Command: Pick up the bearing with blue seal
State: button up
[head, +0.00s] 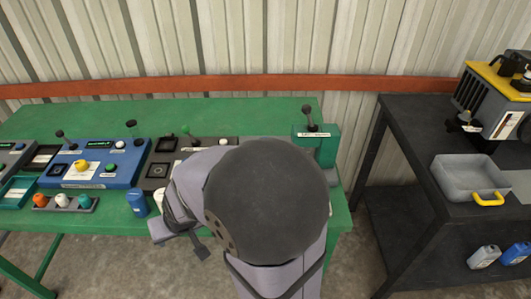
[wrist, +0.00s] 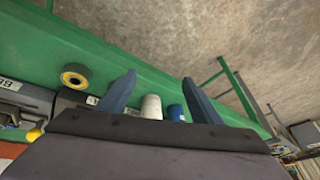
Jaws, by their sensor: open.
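My gripper (wrist: 158,80) is open, its two dark fingers spread and empty above the front strip of the green bench (head: 90,118). In the wrist view a dark ring with a yellow face (wrist: 75,76), which looks like a bearing, lies on the bench left of the fingers. I cannot make out a bearing with a blue seal in either view. A white cylinder (wrist: 151,107) and a blue cylinder (wrist: 176,112) show between the fingers, partly hidden by the gripper body. The blue cylinder also shows in the head view (head: 137,203). My arm hides part of the bench there.
A blue control box (head: 105,163) and a rack with orange, white and green knobs (head: 65,204) stand on the bench's left. A green block with a lever (head: 316,140) stands at its right. A dark cart (head: 405,122) holds a grey bin (head: 470,172).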

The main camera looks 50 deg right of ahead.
jog(key=w+d+r+m+t+h, duration=0.4)
jog(key=w+d+m+t+h, duration=0.15)
jog(key=w+d, duration=0.5)
jog(key=s+d+m+h, duration=0.1)
jog(key=d, duration=0.2)
jog(key=s+d+f+m+g+h, duration=0.1)
jog(key=d+h, duration=0.1)
jog(key=d, duration=0.2)
jog(key=s+d+m+h, duration=0.1)
jog(key=d, duration=0.2)
jog(key=shift+s+d+f+g+h+b, duration=0.15)
jog(key=shift+s+f+g+h+b, duration=0.2)
jog(key=shift+s+f+b, duration=0.05)
jog(key=s+d+g+h, duration=0.1)
jog(key=s+d, duration=0.1)
jog(key=s+d+m+g+h, duration=0.1)
jog(key=s+d+h, duration=0.1)
jog(key=s+d+m+h, duration=0.1)
jog(key=s+d, duration=0.1)
jog(key=shift+s+r+g, duration=0.15)
jog(key=shift+r+g, duration=0.25)
jog(key=shift+p+x, duration=1)
jog(key=shift+x, duration=2.65)
jog(key=shift+s+f, duration=0.1)
jog(key=c, duration=1.2)
